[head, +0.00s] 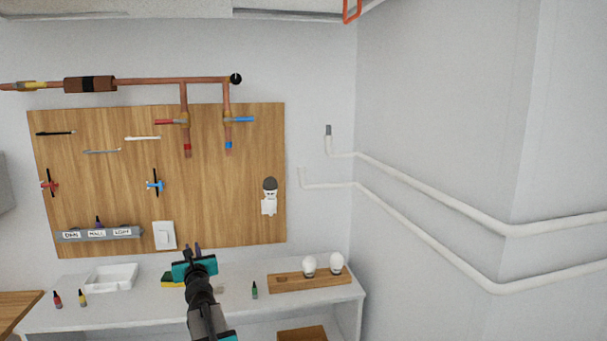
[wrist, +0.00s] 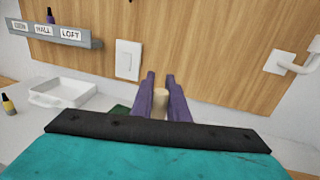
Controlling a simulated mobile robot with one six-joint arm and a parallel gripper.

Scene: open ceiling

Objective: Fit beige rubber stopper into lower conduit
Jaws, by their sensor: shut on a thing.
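The beige rubber stopper (wrist: 160,102) is a small cylinder between the purple fingers of my gripper (wrist: 161,82) in the wrist view. My gripper is shut on it. In the head view my gripper (head: 197,249) is above the white bench, in front of the wooden board's lower edge; I cannot make out the stopper there. The lower conduit (head: 330,185) is a white pipe on the right, with its upturned end (head: 302,173) near the corner. That end looks uncapped, and my gripper is well to its left and below. The upper conduit (head: 340,154) has a grey piece (head: 328,130) on its end.
The wooden board (head: 110,205) carries copper pipes with valves, a labelled rail (head: 98,234), a white switch (head: 164,235) and a lamp holder (head: 269,205). On the bench are a white tray (head: 110,277), small bottles, and a wooden block (head: 300,283) with two bulbs.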

